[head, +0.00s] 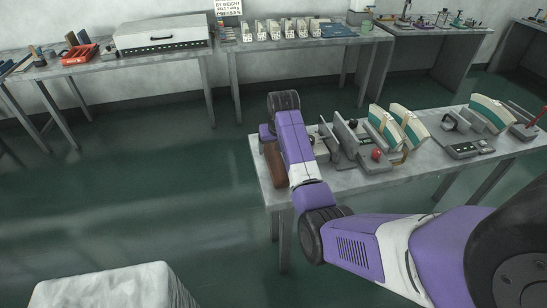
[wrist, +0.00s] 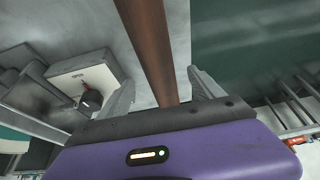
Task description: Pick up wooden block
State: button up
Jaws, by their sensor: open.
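The wooden block is a long reddish-brown bar (head: 275,165) lying along the left end of the near grey table (head: 350,184) in the head view, partly hidden by my arm. In the wrist view the block (wrist: 152,45) runs from the top edge down between the two grey fingers of my gripper (wrist: 162,90). The fingers are open, one on each side of the bar, with gaps showing on both sides. The near end of the block is hidden behind the gripper body. My fingers are hidden in the head view.
Green-and-white fan-shaped pieces (head: 399,126) stand farther right. The table's left edge is close to the block, with open floor beyond.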

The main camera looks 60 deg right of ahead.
aim_at(273, 152)
jog(key=shift+p+x, duration=0.35)
jog(key=shift+x, duration=2.7)
grip_shut()
jog(key=shift+d+r, duration=0.1)
jog(key=shift+r, duration=0.05)
